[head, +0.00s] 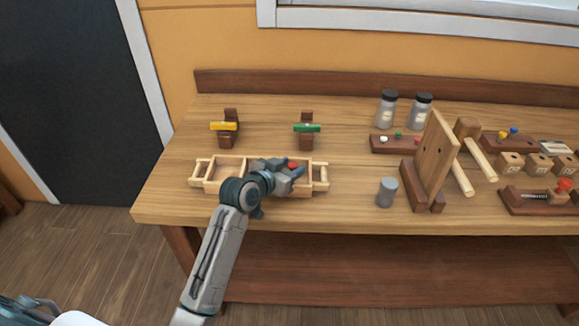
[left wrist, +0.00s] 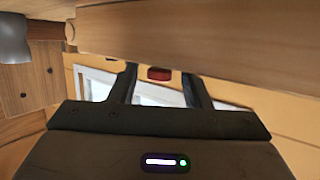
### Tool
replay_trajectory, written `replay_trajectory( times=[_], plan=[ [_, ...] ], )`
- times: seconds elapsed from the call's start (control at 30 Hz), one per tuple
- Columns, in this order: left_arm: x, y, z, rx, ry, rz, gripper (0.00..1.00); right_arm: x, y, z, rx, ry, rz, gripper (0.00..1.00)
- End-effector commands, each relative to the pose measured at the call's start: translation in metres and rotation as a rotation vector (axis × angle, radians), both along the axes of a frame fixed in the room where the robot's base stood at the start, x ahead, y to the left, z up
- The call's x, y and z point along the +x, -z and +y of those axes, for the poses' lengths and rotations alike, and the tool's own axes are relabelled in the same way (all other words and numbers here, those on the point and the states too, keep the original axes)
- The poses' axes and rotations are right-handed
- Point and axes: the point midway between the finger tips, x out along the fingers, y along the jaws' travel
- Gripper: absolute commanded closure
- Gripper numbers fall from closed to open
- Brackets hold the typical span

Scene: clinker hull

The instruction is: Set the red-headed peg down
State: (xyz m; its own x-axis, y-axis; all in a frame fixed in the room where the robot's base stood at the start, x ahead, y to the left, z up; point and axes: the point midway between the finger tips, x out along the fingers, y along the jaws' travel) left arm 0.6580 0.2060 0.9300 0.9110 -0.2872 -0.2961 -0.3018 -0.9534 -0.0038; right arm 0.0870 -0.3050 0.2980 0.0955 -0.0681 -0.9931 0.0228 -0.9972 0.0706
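The red head of the peg (head: 293,166) shows just beyond my left gripper (head: 286,182), over the right part of a pale wooden tray (head: 208,187). In the left wrist view, which looks upside down, a small red piece (left wrist: 159,74) shows between the two dark fingers of the left gripper (left wrist: 160,85). A gap shows on each side of it, so the fingers stand apart and do not appear to close on it. The peg's shaft is hidden, and I cannot tell what it rests on. My right gripper is not in view.
A grey cup (head: 387,192) and an upright board (head: 433,150) stand right of the tray. Yellow (head: 223,126) and green (head: 307,128) pieces sit on wooden stands behind it. Jars (head: 387,110) stand further back. Bare bench lies left of the tray.

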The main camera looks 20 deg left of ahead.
Motion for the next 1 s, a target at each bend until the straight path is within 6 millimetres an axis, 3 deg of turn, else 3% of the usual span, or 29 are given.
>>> replay_trajectory(
  times=[0.37, 0.8, 1.0],
  plan=[
    [-0.002, -0.005, 0.001, 0.001, -0.001, -0.001, 0.57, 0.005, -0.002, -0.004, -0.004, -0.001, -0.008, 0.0],
    [-0.082, -0.029, 0.026, 0.005, 0.002, -0.002, 0.57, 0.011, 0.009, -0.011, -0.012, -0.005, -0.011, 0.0],
    [-0.104, -0.038, 0.033, 0.002, 0.001, -0.002, 0.57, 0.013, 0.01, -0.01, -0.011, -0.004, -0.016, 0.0]
  ],
)
